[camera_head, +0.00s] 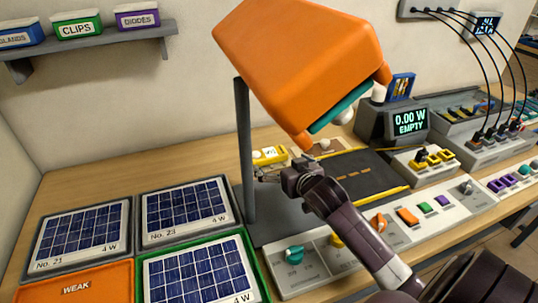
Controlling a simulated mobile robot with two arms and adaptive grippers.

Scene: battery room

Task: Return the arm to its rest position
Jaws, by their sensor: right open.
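My right arm reaches in from the lower right over the front control panel. My right gripper (267,173) is open, with its fingers pointing left, close to the grey lamp post. No object shows between its fingers. A small yellow labelled block (268,155) shows just behind the fingers; I cannot tell whether they touch it. The large orange lamp hood (300,62) hangs above the gripper. My left gripper is not in view.
The grey post (243,150) stands left of the gripper. Solar panels (187,209) lie in trays at the left, near an orange WEAK tray (78,286). A meter (408,122) reads 0.00 W EMPTY. The control panel (345,262) runs along the front. The back left tabletop is clear.

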